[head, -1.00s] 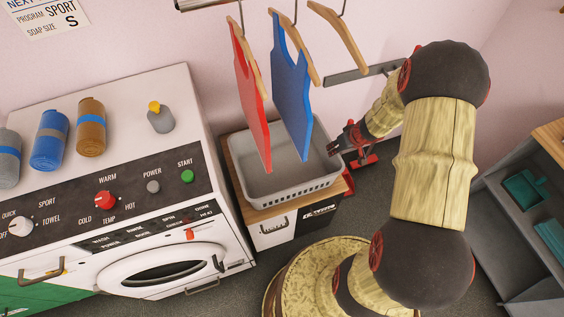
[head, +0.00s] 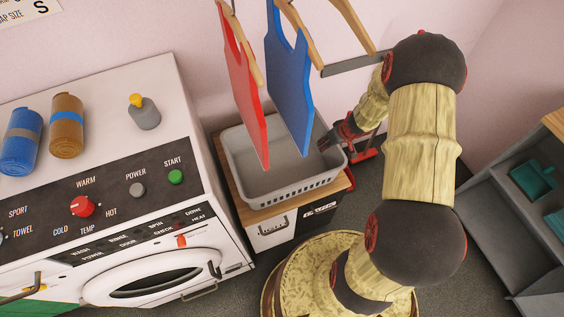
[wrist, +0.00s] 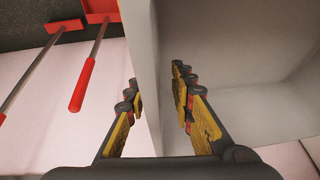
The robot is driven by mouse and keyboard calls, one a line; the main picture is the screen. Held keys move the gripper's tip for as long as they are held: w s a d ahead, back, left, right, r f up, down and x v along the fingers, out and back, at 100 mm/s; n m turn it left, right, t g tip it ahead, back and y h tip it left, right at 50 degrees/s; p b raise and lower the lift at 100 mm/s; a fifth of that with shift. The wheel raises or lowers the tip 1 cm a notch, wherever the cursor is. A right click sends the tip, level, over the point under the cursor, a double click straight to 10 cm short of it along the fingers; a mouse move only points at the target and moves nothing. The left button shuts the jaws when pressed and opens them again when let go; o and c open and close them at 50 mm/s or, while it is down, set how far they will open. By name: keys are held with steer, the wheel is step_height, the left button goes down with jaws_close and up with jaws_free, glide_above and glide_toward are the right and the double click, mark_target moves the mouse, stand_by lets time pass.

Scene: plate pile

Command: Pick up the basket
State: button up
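The basket (head: 290,191) is a light grey, slotted laundry basket. It sits upright and looks empty on a wood-topped white and black cabinet (head: 262,238). My gripper (head: 323,143) is at the basket's right rim in the head view, partly hidden by its own dark wrist. In the wrist view, my gripper (wrist: 157,88) is open, with one finger on each side of the basket's wall. The right finger is inside the basket (wrist: 260,105). The left finger is outside. Gaps show between the fingers and the wall, and I cannot see firm contact.
A red garment (head: 245,95) and a blue garment (head: 290,75) hang over the basket, close to my gripper. The washing machine (head: 100,190) stands left of the cabinet. Red-ended tools (head: 363,150) stand behind my gripper. A grey shelf (head: 510,190) is at the right.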

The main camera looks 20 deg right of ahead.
steer(key=b+x, duration=0.1)
steer(key=x, duration=0.3)
steer(key=shift+w+f, duration=0.15)
steer(key=shift+w, duration=0.05)
steer(key=shift+d, duration=0.1)
steer(key=shift+c, duration=0.4)
jaws_close()
